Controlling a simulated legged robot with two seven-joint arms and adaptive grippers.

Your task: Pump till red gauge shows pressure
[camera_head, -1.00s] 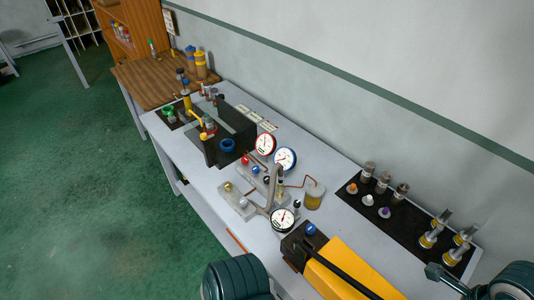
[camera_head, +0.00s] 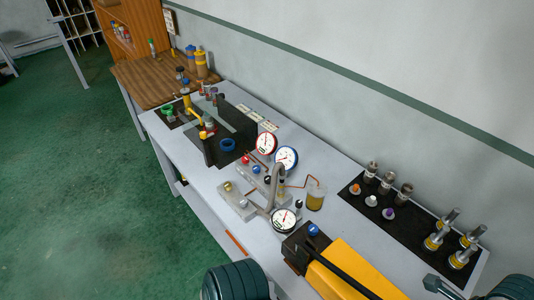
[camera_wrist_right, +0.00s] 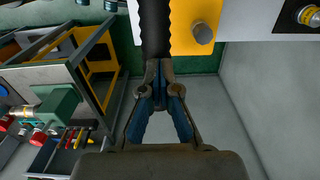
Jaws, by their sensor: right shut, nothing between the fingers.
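My left gripper is out of view.
A black mat (camera_head: 410,222) with several fittings lies along the wall side. A bent grey pipe (camera_head: 268,190) rises between the gauges and pump.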

